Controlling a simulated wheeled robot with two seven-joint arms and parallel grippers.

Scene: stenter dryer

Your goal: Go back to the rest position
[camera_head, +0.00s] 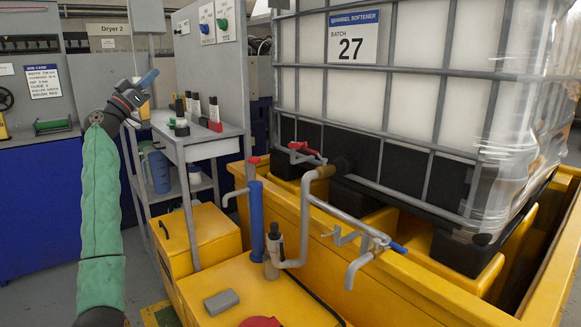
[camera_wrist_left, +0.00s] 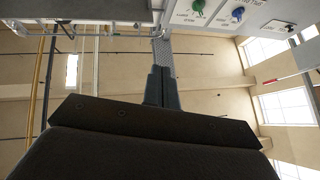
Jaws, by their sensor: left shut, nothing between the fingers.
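My left arm comes in from the left in a green padded sleeve, raised upright. My left gripper (camera_head: 148,79) is at its top, in front of the grey machine and above the left side of the grey trolley (camera_head: 196,137). In the left wrist view the two dark fingers (camera_wrist_left: 162,86) are together and empty, pointing up towards the ceiling. The gripper touches nothing that I can see. My right gripper is not in view.
A large caged tank (camera_head: 410,125) stands in a yellow bund (camera_head: 445,306) at the right. Pipes with a red-handled valve (camera_head: 303,150) rise in front of it. Bottles stand on the trolley. A control panel with knobs (camera_wrist_left: 215,14) shows above the fingers.

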